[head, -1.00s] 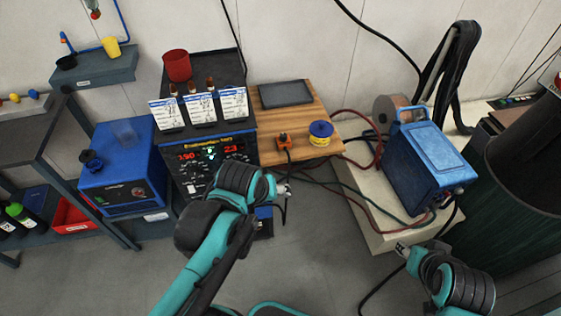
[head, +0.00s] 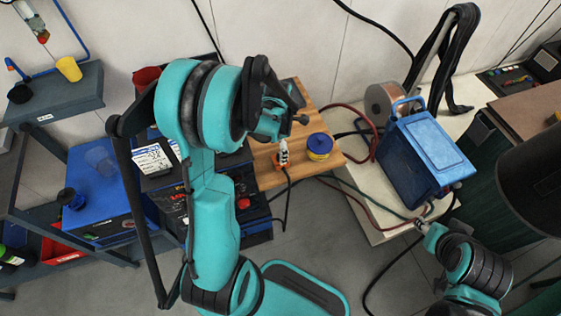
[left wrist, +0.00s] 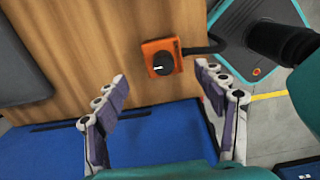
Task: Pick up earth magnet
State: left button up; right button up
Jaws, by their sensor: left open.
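The earth magnet (head: 281,166) is a small orange block with a black cable on the wooden tabletop. My left gripper (head: 284,150) is above it and partly covers it in the head view. In the left wrist view the magnet (left wrist: 159,57) shows its orange face with a dark round knob, just beyond and between the fingertips. The left gripper (left wrist: 160,74) is open, with nothing between its fingers. My right gripper (head: 420,225) is at the lower right, in front of the pale bench; its jaws are too small to read.
A blue and yellow spool (head: 320,146) stands right of the magnet on the wooden top (head: 262,178). My left arm hides part of the welding power unit (head: 245,203). A blue case (head: 428,155) and a copper-coloured reel (head: 381,103) stand on the pale bench to the right.

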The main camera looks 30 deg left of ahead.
pick_arm(q)
jog(key=f, duration=0.1)
jog(key=f+b, duration=0.1)
jog(key=f, duration=0.1)
jog(key=f+b, duration=0.1)
jog(key=shift+d+f, duration=0.35)
jog(key=shift+d, duration=0.05)
jog(key=shift+f, duration=0.4)
jog(key=shift+r, duration=0.1)
jog(key=shift+c, duration=1.2)
grip_shut()
